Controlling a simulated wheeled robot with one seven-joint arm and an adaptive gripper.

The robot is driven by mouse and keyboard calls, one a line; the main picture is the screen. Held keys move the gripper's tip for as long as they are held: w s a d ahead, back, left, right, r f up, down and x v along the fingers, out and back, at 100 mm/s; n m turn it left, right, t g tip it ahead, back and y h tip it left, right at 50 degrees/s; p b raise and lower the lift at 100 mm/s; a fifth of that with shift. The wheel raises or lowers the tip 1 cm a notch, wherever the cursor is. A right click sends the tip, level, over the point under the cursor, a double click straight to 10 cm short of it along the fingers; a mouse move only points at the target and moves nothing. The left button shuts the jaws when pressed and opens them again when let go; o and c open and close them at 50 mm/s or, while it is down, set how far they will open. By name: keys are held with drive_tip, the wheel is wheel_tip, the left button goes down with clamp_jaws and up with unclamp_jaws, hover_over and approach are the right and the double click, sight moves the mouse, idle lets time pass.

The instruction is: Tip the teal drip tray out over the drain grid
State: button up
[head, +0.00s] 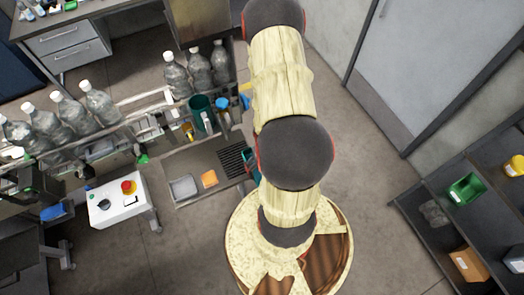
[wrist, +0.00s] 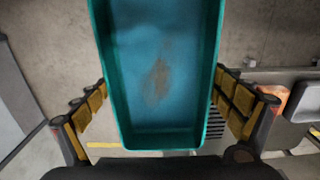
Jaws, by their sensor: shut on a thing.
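The teal drip tray (wrist: 160,140) fills the middle of the wrist view, its inside facing the camera. A brownish patch marks its blue-looking floor. My gripper (wrist: 160,90) has its yellow-padded fingers on either side of the tray and is shut on it. In the head view only a teal sliver of the tray (head: 253,166) shows beside my arm; my gripper is hidden there. The dark slotted drain grid (head: 232,161) lies at the right end of the grey bench top. Part of the grid (wrist: 215,123) shows just right of the tray in the wrist view.
A grey dish (head: 183,188) and an orange block (head: 209,179) lie on the bench left of the grid. A dark green container (head: 202,112) and several bottles stand behind. A white box with a red button (head: 118,200) is at left. Open shelves (head: 450,215) stand at right.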

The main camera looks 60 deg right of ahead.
drive_tip(key=shift+w+d+f+b, duration=0.25)
drive_tip(key=shift+f+b, duration=0.05)
drive_tip(key=shift+f, duration=0.1)
wheel_tip(320, 180, down, 4)
drive_tip(key=b, duration=0.3)
drive_tip(key=shift+r, duration=0.2)
drive_tip(key=shift+r+b, duration=0.15)
drive_tip(key=shift+b, duration=0.9)
drive_tip(key=b, duration=0.3)
drive_tip(key=shift+r+g+h, duration=0.2)
drive_tip(key=shift+g+h, duration=0.1)
drive_tip(key=shift+s+a+r, duration=0.1)
drive_tip(key=shift+a+r, duration=0.05)
drive_tip(key=shift+r, duration=0.1)
drive_tip(key=shift+f, duration=0.1)
drive_tip(key=shift+b, duration=1)
